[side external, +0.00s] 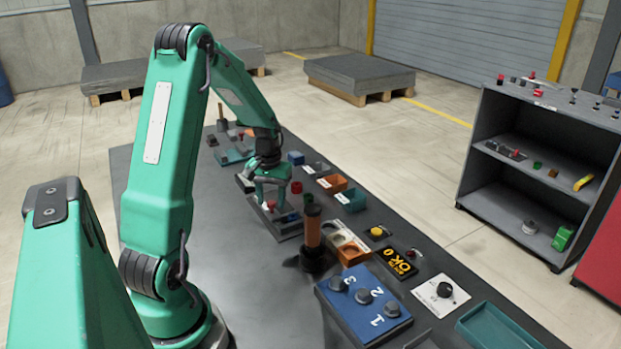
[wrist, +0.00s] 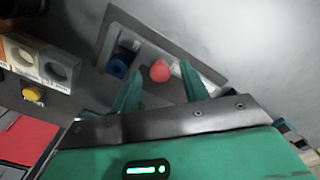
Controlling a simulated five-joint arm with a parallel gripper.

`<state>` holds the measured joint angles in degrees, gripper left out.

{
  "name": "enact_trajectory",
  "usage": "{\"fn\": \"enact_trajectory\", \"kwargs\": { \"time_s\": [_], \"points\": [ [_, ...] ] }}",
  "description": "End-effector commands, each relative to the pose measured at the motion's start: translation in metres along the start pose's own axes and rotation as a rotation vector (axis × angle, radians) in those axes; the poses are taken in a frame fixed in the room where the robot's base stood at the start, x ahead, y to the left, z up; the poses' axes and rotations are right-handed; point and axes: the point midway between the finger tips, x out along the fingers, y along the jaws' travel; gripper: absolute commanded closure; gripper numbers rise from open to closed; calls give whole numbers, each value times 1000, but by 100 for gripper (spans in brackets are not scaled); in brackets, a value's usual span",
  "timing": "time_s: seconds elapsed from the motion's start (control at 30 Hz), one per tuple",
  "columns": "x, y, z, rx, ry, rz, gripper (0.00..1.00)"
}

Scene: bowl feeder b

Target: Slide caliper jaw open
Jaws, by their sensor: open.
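My gripper (side external: 268,198) is over the far half of the dark bench in the side external view, pointing down above a grey tray (side external: 288,236). In the wrist view my gripper (wrist: 160,88) is open, with its two green fingers apart and nothing clearly held. The grey tray (wrist: 135,25) lies beyond the fingertips. A red round piece (wrist: 160,70) shows between the fingers, with a blue ring-shaped piece (wrist: 118,66) to its left. I cannot make out a caliper or its jaw in either view. The fingers hide part of the tray.
An upright brown cylinder (side external: 312,228) stands close to the tray on the near side. Small bins (side external: 351,200) line the right side.

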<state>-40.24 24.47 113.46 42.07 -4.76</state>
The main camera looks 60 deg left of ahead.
Motion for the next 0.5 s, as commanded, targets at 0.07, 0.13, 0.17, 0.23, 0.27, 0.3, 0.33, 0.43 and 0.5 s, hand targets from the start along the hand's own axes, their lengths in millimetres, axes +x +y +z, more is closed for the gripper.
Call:
{"fn": "enact_trajectory", "kwargs": {
  "time_s": [0.07, 0.13, 0.17, 0.23, 0.27, 0.3, 0.33, 0.43, 0.5],
  "points": [
    [3, 0, 0, 0, -1, 0, 55],
    [4, 0, 0, 0, 0, 0, 55],
    [4, 0, 0, 0, 0, 0, 55],
    [4, 0, 0, 0, 0, 0, 55],
    [4, 0, 0, 0, 0, 0, 55],
    [4, 0, 0, 0, 0, 0, 55],
    [4, 0, 0, 0, 0, 0, 55],
    [4, 0, 0, 0, 0, 0, 73],
    [4, 0, 0, 0, 0, 0, 87]
  ]
}}
